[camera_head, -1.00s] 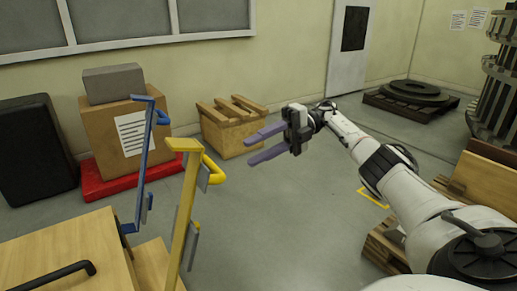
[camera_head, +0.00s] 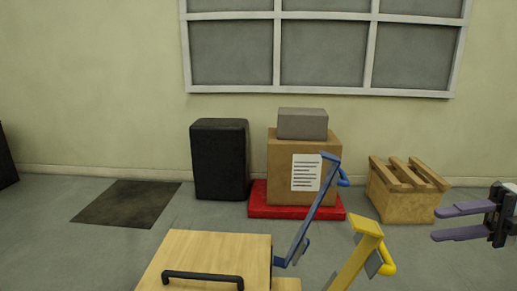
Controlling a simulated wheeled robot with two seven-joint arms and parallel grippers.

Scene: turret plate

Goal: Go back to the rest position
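My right gripper (camera_head: 463,222) shows at the right edge in the head view. Its two purple fingers are spread apart with nothing between them, pointing left. It hangs in front of the wooden crate, apart from it in the picture. Most of my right arm is cut off by the picture's edge. My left gripper is not in view.
A wooden cabinet (camera_head: 215,250) with a black handle stands close in front. Beside it rise a blue bracket (camera_head: 310,212) and a yellow bracket (camera_head: 358,262). Behind are a black case (camera_head: 219,160), a cardboard box (camera_head: 281,170) on a red pallet (camera_head: 263,209), and a wooden crate (camera_head: 403,205).

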